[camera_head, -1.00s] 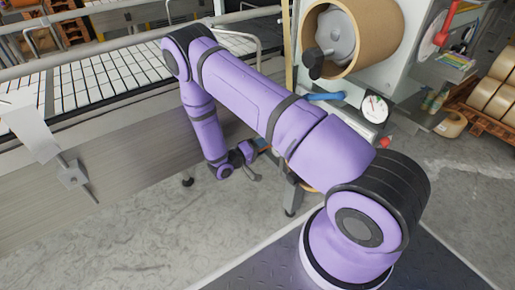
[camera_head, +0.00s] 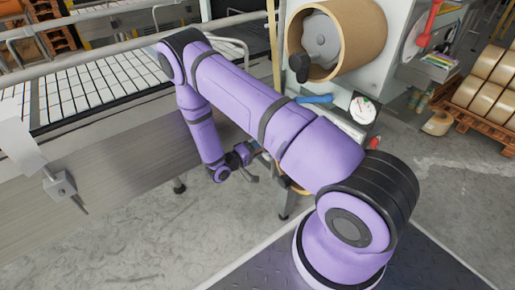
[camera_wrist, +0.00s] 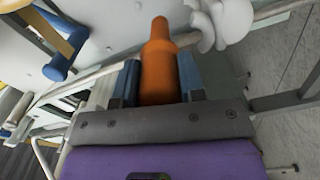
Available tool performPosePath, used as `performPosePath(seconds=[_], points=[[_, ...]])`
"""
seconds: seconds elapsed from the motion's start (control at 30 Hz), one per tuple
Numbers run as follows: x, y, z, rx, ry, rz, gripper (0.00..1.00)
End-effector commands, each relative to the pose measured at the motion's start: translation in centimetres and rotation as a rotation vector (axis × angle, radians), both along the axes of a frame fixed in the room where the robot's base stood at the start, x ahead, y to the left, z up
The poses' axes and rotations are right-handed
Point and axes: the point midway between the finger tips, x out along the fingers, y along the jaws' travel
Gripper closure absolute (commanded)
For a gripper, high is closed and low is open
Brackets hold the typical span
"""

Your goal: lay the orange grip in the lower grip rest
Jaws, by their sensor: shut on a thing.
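My gripper (camera_wrist: 160,88) is shut on the orange grip (camera_wrist: 158,62), which stands between the two blue-grey fingers in the wrist view. The grip's narrower neck points away from the palm, toward the top of the picture. In the head view my gripper (camera_head: 243,158) is small and low beside the machine's leg, below the roll. I cannot make out the orange grip clearly there. I cannot tell for sure which part is the lower grip rest. A white lobed part (camera_wrist: 222,22) lies just right of the grip's tip in the wrist view.
A blue part (camera_wrist: 60,66) lies to the left in the wrist view. In the head view a brown roll (camera_head: 357,40), a gauge (camera_head: 363,109) and a blue handle (camera_head: 314,99) are on the machine above my gripper. A conveyor (camera_head: 100,88) runs along the left. Grey floor (camera_head: 135,215) is open below.

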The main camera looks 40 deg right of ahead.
Motion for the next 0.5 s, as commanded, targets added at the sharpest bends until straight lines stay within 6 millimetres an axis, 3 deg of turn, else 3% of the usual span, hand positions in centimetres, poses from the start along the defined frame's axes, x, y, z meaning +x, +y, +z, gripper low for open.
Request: performPosePath(seconds=[0.5], points=[[0.0,0.1,-1.2,0.000,0.000,0.001,1.00]])
